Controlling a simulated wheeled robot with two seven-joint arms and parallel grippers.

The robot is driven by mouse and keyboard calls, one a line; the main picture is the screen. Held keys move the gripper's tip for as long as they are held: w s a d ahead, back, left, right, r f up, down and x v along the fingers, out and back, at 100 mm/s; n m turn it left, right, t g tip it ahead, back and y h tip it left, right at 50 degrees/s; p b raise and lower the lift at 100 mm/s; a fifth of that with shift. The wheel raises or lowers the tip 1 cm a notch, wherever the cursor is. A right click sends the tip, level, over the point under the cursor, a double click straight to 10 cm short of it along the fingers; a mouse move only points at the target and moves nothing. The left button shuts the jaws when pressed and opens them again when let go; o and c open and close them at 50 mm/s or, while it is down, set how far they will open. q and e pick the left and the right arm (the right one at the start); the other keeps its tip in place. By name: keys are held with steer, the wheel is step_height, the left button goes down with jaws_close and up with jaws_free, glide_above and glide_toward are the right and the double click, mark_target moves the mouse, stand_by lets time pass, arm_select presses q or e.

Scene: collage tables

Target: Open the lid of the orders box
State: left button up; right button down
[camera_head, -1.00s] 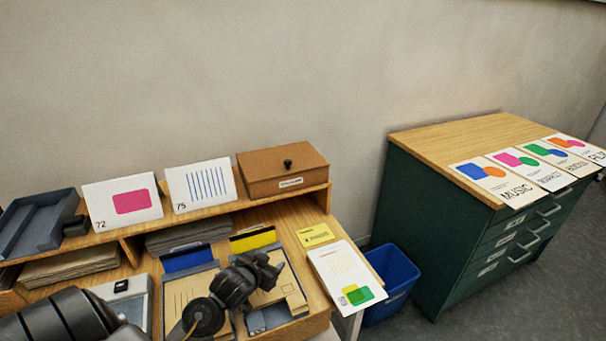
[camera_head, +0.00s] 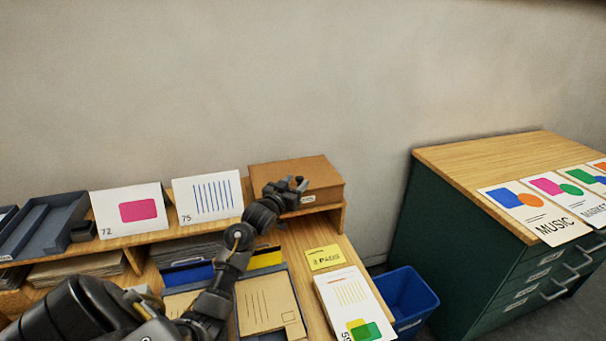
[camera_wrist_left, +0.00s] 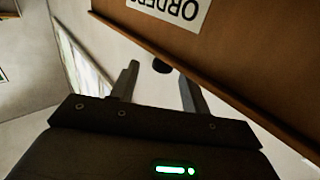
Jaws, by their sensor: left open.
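The orders box (camera_head: 318,170) is a brown box on the right end of the raised wooden shelf. Its lid looks shut. In the left wrist view the box (camera_wrist_left: 235,55) appears upside down with its "ORDERS" label (camera_wrist_left: 172,10). A dark round knob (camera_wrist_left: 161,66) shows there past the box's edge, between and beyond my fingertips. In the head view the knob is hidden by my gripper. My left gripper (camera_head: 294,184) is open and empty, in front of the box at about lid height. I cannot tell whether it touches the box. My right gripper is not in view.
White cards 72 (camera_head: 127,232) and 75 (camera_head: 207,218) stand on the shelf left of the box, beside a grey tray (camera_head: 42,226). Below lie envelopes (camera_head: 262,307) and a yellow card (camera_head: 325,257). A blue bin (camera_head: 407,300) and green cabinet (camera_head: 440,255) stand right.

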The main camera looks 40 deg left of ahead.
mark_target(300, 177)
arm_select(q)
steer(key=w, duration=0.2)
steer(key=w+a, duration=0.1)
steer(key=w, duration=0.1)
steer(key=shift+r+p, duration=0.1)
steer(key=shift+p, duration=0.25)
steer(key=shift+w, duration=0.65)
steer(key=shift+a, duration=0.1)
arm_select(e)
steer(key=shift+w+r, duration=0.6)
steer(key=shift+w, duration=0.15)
arm_select(q)
steer(key=shift+c, duration=0.2)
steer(key=shift+c, duration=1.2)
jaws_close()
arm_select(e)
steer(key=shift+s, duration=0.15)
